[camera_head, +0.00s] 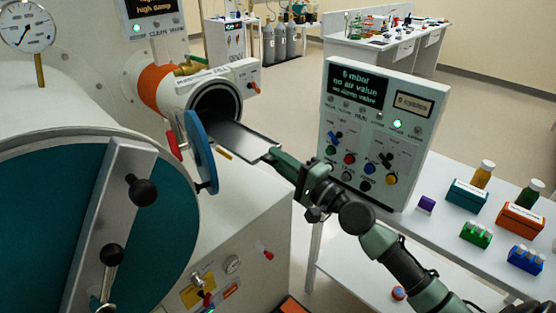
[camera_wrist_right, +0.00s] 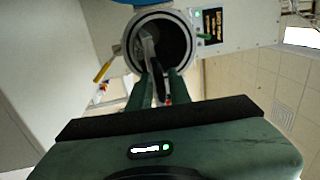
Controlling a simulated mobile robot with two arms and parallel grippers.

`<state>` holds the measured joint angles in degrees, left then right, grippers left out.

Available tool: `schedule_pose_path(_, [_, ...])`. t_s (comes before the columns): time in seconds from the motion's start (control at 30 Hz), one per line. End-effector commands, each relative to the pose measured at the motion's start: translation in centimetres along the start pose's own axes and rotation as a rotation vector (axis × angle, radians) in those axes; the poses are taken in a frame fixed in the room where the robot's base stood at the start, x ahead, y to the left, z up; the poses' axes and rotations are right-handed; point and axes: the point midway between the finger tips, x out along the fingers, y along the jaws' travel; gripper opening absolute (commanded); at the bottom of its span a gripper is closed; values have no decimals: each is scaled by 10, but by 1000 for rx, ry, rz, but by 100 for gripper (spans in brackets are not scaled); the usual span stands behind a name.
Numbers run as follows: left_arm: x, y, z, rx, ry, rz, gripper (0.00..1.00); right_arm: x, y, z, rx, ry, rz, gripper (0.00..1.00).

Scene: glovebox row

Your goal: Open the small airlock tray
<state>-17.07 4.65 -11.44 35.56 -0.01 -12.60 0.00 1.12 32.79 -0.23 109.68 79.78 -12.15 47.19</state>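The small airlock (camera_head: 215,98) is a round chamber with its blue door (camera_head: 201,150) swung open. Its grey metal tray (camera_head: 240,140) sticks well out of the dark opening, level, with its inner end still inside. My right gripper (camera_head: 275,157) is at the tray's outer end, and its fingers look closed on it. In the right wrist view, the fingers (camera_wrist_right: 160,88) point at the round opening (camera_wrist_right: 160,42), with the tray's narrow end between them. The fingers partly hide the gripped part. My left gripper is not in view.
A large teal airlock door (camera_head: 50,220) with a grey bar and black knobs fills the left. A control panel (camera_head: 372,135) stands just right of the tray. The white table (camera_head: 445,240) holds bottles and coloured boxes. Open floor lies behind.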

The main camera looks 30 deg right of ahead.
Motion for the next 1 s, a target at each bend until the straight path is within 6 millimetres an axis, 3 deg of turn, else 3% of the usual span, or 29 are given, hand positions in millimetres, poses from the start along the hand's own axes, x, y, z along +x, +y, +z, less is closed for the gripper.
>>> schedule_pose_path(0.5, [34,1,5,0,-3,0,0,-70,5,0,0,0,3,19])
schedule_pose_path(1.0, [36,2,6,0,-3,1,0,-77,1,0,0,0,1,19])
